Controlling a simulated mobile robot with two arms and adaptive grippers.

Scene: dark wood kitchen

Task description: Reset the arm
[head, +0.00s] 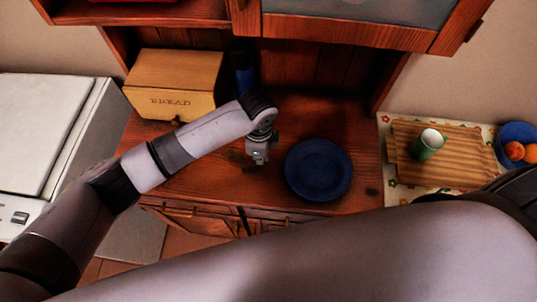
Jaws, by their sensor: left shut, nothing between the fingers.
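My left arm comes in from the left and reaches over the dark wood counter (220,188). My left gripper (259,160) hangs pointing down above the counter, just left of a dark blue plate (318,169). It is shut and holds nothing. The plate lies flat on the counter, apart from the gripper. My right arm crosses the bottom of the view in the foreground. Its gripper is out of view.
A wooden bread box (173,83) stands behind my left arm, with a dark blue upright object (243,75) beside it. A white appliance (45,135) is at left. At right are a cutting board (455,155), a green cup (427,145) and a blue fruit bowl (515,133). Cabinets hang above.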

